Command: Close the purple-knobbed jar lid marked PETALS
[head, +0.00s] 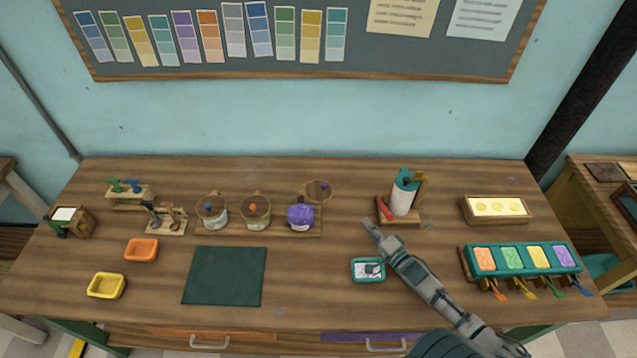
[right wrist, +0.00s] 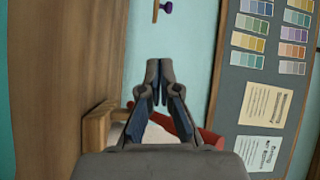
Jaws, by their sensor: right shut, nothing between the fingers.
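The jar with purple contents (head: 300,218) stands at the right end of a wooden rack. Its round lid (head: 315,195) is tilted up behind it, with a purple knob (head: 323,186); the jar's mouth is open. Its label is too small to read. My right gripper (head: 366,224) is shut and empty, to the right of the jar and apart from it. In the right wrist view the closed fingertips (right wrist: 159,68) point toward the purple knob (right wrist: 166,7) at the top edge. My left gripper is not in view.
Two jars with lids on, one orange-knobbed (head: 253,208), stand left on the rack. A holder with a teal-and-white bottle (head: 403,195) stands just behind my right gripper. A teal-rimmed tray (head: 367,280) lies beside my forearm. The table front between green mat (head: 225,277) and tray is clear.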

